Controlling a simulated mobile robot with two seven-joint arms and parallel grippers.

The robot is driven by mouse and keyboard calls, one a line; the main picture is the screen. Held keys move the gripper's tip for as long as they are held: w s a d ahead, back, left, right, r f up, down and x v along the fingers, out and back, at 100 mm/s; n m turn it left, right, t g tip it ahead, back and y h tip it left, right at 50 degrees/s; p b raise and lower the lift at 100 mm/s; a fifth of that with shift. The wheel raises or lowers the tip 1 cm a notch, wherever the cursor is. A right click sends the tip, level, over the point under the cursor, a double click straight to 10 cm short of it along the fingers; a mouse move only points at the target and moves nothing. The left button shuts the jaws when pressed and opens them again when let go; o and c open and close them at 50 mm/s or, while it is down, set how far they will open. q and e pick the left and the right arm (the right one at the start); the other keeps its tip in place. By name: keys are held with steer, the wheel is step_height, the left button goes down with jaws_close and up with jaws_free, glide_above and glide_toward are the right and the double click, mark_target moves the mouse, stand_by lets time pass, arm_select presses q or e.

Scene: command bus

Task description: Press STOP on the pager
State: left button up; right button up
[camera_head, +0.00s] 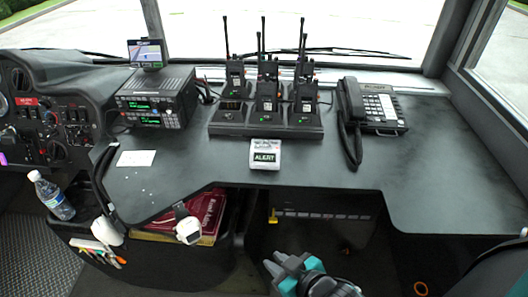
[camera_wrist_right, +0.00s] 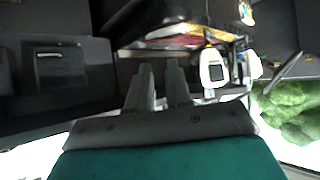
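The pager (camera_head: 265,155) is a small white device with a dark screen reading ALERT in green. It sits on the front edge of the black desk (camera_head: 400,165), below the radio charger. Its buttons are too small to read. My right gripper (camera_head: 274,264), teal and grey, is at the bottom centre of the head view, below the desk edge and apart from the pager. In the right wrist view its two grey fingers (camera_wrist_right: 160,68) stand a narrow gap apart with nothing between them. My left gripper is not in view.
Handheld radios stand in a charger (camera_head: 265,129) behind the pager. A desk phone (camera_head: 378,108) is right, a radio unit (camera_head: 157,98) and white card (camera_head: 136,158) left. A white strapped device (camera_head: 188,230) hangs at the desk edge, also in the wrist view (camera_wrist_right: 213,72).

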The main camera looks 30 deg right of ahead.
jaws_close()
stand_by(0.7)
